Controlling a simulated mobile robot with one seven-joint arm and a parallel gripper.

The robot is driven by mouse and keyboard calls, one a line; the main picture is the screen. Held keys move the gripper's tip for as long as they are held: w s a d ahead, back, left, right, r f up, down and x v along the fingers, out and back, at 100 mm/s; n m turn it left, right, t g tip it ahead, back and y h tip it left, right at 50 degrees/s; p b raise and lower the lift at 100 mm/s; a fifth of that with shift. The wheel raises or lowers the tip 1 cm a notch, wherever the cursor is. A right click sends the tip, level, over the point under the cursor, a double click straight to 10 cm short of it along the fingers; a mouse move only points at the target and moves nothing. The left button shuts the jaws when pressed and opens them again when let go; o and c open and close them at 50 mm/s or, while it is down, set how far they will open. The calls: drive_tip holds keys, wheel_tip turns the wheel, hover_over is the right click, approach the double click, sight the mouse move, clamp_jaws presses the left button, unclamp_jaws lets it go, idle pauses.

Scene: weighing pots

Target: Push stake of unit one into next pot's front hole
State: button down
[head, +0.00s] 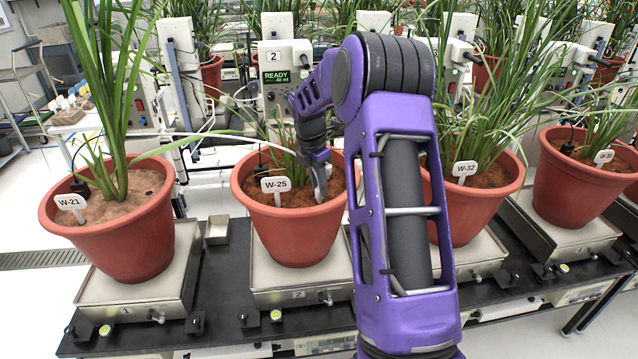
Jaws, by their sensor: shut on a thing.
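My gripper (319,189) points down into the W-25 pot (298,236), over the soil right of its label. It is shut on a slim thing, taken to be the stake, which is mostly hidden by the fingers. I cannot tell how deep its tip is or see the hole under it. The W-25 pot stands on the scale plate marked 2 (270,290). The W-21 pot (125,240) stands on the plate marked 1 (100,292). It holds a tall plant and a dark hole shows in its soil.
The W-32 pot (480,208) and another pot (575,190) stand to the right. A control unit marked 2, reading READY (283,76), stands behind. Leaves and a white tube cross near my arm.

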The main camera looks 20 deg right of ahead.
drive_tip(key=c, duration=0.6)
unclamp_jaws()
wheel_tip(320, 180, up, 3)
drive_tip(key=p, duration=0.2)
drive_tip(key=shift+p, duration=0.4)
wheel_tip(320, 180, up, 10)
idle(0.6)
idle(0.3)
